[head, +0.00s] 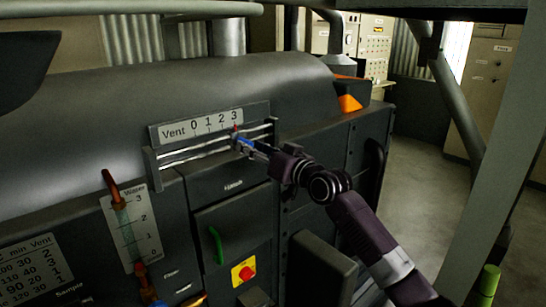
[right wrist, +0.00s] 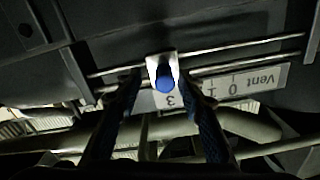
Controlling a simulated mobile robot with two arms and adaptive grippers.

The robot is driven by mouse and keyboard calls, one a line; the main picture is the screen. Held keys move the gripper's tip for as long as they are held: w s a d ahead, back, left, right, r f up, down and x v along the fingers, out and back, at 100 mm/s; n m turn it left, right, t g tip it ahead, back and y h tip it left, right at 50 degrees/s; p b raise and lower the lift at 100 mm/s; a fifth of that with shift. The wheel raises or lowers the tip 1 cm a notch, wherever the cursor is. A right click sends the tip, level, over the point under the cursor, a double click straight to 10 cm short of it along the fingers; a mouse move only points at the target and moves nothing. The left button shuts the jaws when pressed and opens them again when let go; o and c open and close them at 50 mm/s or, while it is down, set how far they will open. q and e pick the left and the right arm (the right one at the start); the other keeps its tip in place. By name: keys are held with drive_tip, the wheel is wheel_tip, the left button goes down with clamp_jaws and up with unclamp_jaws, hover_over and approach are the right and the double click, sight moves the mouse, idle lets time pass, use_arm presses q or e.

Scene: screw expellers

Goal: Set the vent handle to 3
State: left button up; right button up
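The vent handle is a small slider with a blue knob (right wrist: 164,80) on two metal rails. In the head view the vent scale (head: 200,126) reads 0 to 3, and the slider's red pointer (head: 235,127) stands at the 3, near the right end. My right gripper (head: 250,147) is at the slider. In the right wrist view its two fingers (right wrist: 163,84) stand on either side of the knob, with a gap visible on each side, so it looks open. The wrist view shows the scale upside down, with the 3 beside the knob. My left gripper is not in view.
Below the rails are a green handle (head: 216,245) and a red button on a yellow plate (head: 244,272). A water gauge (head: 131,228) stands at the left. A grey post (head: 497,180) rises at the right. Open floor (head: 425,175) lies beyond the machine.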

drive_tip(key=v, duration=0.9)
drive_tip(key=shift+s+d, duration=0.25)
drive_tip(key=shift+d, duration=0.1)
